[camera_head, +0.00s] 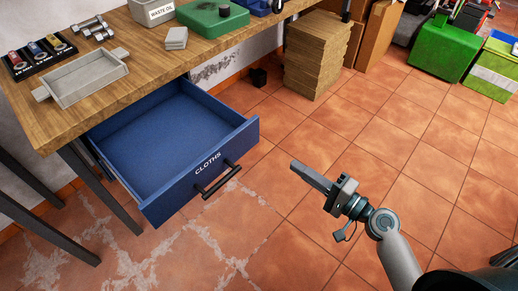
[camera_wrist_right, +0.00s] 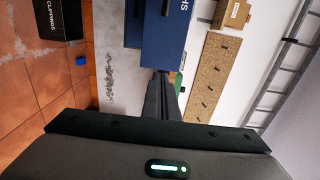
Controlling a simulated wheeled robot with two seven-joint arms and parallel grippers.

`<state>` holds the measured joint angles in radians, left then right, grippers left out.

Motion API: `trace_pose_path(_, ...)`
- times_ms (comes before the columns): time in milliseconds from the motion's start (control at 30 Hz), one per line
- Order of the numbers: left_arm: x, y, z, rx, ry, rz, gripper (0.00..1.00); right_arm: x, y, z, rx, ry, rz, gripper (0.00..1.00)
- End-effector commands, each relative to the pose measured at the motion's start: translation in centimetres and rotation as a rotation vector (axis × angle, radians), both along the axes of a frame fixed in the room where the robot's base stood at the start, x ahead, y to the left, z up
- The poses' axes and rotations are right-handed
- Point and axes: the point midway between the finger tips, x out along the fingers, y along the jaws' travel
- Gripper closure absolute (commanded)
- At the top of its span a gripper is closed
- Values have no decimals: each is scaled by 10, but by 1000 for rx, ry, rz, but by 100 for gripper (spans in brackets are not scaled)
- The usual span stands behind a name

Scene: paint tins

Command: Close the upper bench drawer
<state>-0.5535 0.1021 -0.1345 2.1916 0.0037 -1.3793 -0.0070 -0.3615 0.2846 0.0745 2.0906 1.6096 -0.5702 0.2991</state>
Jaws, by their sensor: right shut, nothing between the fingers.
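The blue drawer (camera_head: 150,140) marked CLOTHS is pulled well out from under the wooden bench and looks empty. Its dark bar handle (camera_head: 217,179) is on the front panel. My right gripper (camera_head: 296,168) is shut and empty, in front of the drawer and to the right of the handle, apart from it in the head view. In the right wrist view, the shut fingers (camera_wrist_right: 162,78) point toward a blue panel (camera_wrist_right: 165,45) with partly visible white lettering. My left gripper is not in view.
The bench top (camera_head: 130,45) holds a grey tray (camera_head: 88,78), a WASTE OIL container (camera_head: 152,10) and a green case (camera_head: 212,18). Stacked cardboard (camera_head: 315,60) and a green bin (camera_head: 443,55) stand behind. The tiled floor around my right gripper is clear.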

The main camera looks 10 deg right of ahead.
Motion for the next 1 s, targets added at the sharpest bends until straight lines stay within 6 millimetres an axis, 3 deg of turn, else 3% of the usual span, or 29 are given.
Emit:
trace_pose_path(567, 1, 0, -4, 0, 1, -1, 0, 7, 5, 3, 5, -3, 0, 100)
trace_pose_path(767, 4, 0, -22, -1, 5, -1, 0, 23, 17, 5, 5, -4, 1, 100)
trace_pose_path(1000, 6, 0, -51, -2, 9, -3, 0, 56, 40, 5, 7, -3, 0, 100)
